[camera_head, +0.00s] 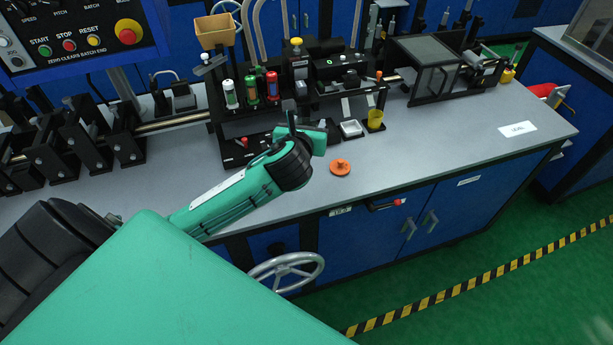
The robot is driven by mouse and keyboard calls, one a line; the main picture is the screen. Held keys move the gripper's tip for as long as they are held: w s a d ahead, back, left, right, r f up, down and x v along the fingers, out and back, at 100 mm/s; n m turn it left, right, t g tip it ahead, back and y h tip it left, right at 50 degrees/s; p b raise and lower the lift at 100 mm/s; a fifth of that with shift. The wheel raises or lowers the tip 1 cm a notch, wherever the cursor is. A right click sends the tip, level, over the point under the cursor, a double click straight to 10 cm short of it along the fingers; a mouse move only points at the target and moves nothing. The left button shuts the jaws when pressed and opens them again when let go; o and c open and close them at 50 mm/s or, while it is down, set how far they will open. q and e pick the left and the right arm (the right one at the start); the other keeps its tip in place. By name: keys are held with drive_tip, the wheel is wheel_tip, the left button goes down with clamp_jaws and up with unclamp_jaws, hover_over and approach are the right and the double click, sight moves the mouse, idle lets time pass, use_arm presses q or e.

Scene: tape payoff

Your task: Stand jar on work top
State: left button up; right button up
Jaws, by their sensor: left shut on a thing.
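My left gripper (291,118) reaches over the work top (420,150) from the left, with its fingers pointing away toward the black equipment. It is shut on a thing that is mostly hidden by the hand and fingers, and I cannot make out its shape. I cannot clearly identify a jar. An orange round piece with a small knob (340,167) lies on the work top, right of the left wrist and near the front edge. My right gripper is not in view.
White, green and red bottles (251,89) stand in a black rack behind the gripper. The work top is clear toward the "LEVEL" label (517,129).

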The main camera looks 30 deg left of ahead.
use_arm(q)
drive_tip(key=w+a+r+n+y, duration=0.1)
drive_tip(key=w+a+r, duration=0.2)
drive_tip(key=a+r, duration=0.1)
drive_tip(key=shift+g, duration=0.3)
wheel_tip(320, 180, down, 19)
drive_tip(key=shift+d+f, duration=0.15)
drive_tip(key=shift+f, duration=0.05)
drive_tip(key=o, duration=1.3)
drive_tip(key=shift+f, duration=0.1)
drive_tip(key=b+v, duration=0.1)
drive_tip(key=v, duration=1.1)
drive_tip(key=shift+d, duration=0.15)
